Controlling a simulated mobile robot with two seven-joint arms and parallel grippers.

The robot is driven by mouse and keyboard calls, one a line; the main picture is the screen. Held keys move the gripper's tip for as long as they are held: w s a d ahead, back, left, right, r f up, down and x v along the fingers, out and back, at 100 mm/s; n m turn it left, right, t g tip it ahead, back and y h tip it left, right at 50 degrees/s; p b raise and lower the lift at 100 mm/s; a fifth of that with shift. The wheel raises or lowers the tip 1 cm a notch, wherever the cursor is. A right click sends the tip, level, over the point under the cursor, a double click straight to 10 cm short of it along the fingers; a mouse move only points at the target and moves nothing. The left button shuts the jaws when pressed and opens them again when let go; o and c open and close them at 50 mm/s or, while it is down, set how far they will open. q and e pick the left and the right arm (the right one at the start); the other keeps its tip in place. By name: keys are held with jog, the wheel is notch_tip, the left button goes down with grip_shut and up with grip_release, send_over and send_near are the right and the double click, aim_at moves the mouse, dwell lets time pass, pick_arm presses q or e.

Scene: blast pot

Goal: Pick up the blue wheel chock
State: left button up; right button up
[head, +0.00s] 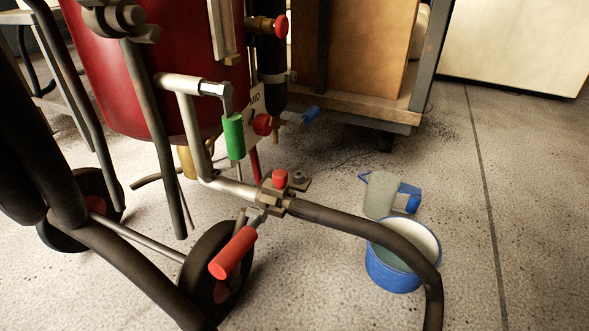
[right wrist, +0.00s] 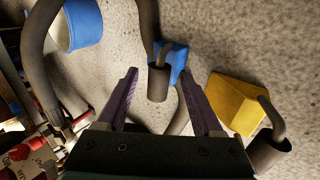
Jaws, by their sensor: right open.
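The blue wheel chock (right wrist: 179,57) lies on the floor in the right wrist view, partly covered by a dark grey tube-like handle (right wrist: 158,82). My right gripper (right wrist: 158,72) is open, its two purple fingers reaching toward the chock. The chock appears between and just beyond the fingertips, not gripped. In the head view a small blue block (head: 409,196) lies on the floor behind the bucket; I cannot tell for certain that it is the same chock. My left gripper shows in neither view.
A blue bucket (head: 374,262) stands on the floor near a dark hose (head: 350,222). A yellow block (right wrist: 238,103) lies right of the gripper in the wrist view. The red pot (head: 110,75) with valves and wheels fills the left. Floor at the right is clear.

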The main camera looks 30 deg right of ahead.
jog(key=shift+x, duration=0.8)
jog(key=shift+d+r, duration=0.1)
jog(key=shift+d, duration=0.05)
jog(key=c, duration=0.4)
jog(key=shift+s, duration=0.1)
grip_shut()
